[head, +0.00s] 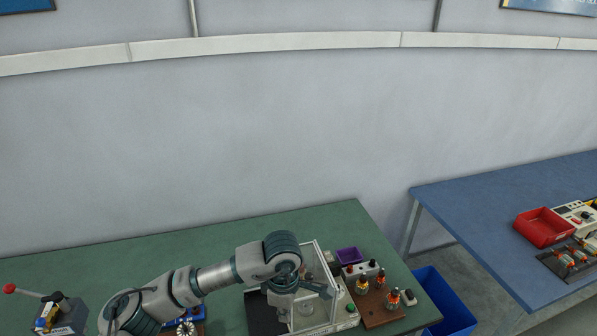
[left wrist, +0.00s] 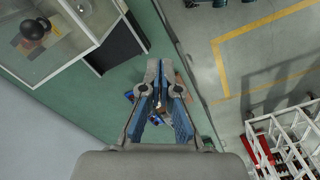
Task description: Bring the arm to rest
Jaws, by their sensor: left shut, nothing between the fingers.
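My left arm (head: 215,277) reaches in from the left over the green table. My left gripper (head: 322,291) is at the clear-sided enclosure (head: 318,258), in front of it or just inside; I cannot tell which. In the left wrist view its fingers (left wrist: 160,68) are shut with nothing held, above the green tabletop (left wrist: 95,105). The enclosure is at the upper left there, with a dark round knob (left wrist: 32,30) inside. My right gripper is out of view.
A blue bin (head: 447,300) stands beyond the table edge. A lever press (head: 62,315) is at left. A blue table (head: 480,210) holds a red tray (head: 543,228).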

